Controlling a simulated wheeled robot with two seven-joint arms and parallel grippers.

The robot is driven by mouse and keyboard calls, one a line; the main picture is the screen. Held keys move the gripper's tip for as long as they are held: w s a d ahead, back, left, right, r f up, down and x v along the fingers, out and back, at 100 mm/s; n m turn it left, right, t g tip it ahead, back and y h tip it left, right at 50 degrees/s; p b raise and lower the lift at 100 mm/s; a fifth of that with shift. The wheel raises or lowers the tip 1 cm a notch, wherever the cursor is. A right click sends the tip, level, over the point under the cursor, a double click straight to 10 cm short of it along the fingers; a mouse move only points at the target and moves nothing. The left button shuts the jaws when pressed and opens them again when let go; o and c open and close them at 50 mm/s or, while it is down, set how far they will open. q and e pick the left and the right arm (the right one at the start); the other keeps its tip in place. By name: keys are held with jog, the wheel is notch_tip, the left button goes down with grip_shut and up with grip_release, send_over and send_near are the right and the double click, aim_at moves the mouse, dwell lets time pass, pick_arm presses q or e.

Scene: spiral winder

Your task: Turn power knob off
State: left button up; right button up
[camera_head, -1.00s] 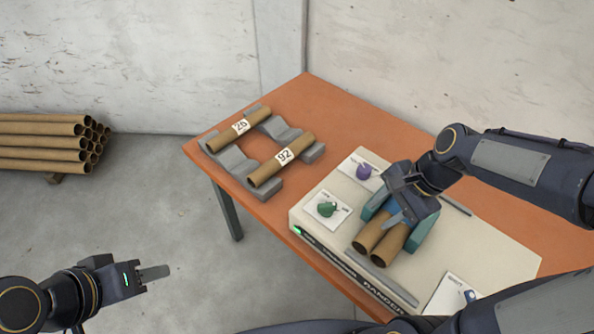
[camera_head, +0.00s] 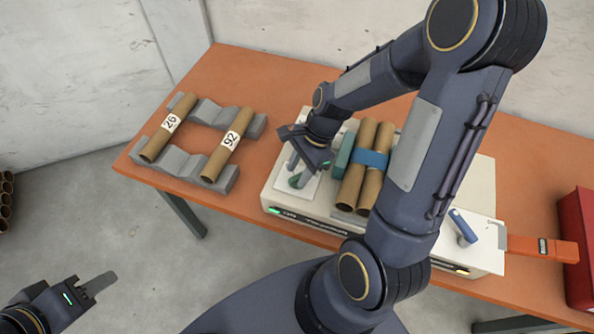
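The spiral winder (camera_head: 480,180) is a cream box on the orange table. A green knob (camera_head: 295,182) sits on a white plate at its front left. A blue knob (camera_head: 463,226) stands on another plate at its front right. I cannot read which label says power. My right gripper (camera_head: 299,172) is over the green knob, its two fingers apart with a gap between them; whether they touch the knob is unclear. The purple knob is hidden behind my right arm. My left gripper (camera_head: 98,285) is low at the left, away from the table, one finger showing.
Two brown tubes with a blue band (camera_head: 371,158) lie beside the green holder. Tubes marked 26 (camera_head: 155,143) and 92 (camera_head: 228,145) rest on grey cradles. A red box (camera_head: 578,245) and orange tool (camera_head: 540,246) are at right. A green light (camera_head: 273,211) glows on the winder.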

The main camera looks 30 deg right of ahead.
jog(key=shift+a+f, duration=0.2)
jog(key=shift+f, duration=0.25)
jog(key=shift+c, duration=0.5)
grip_shut()
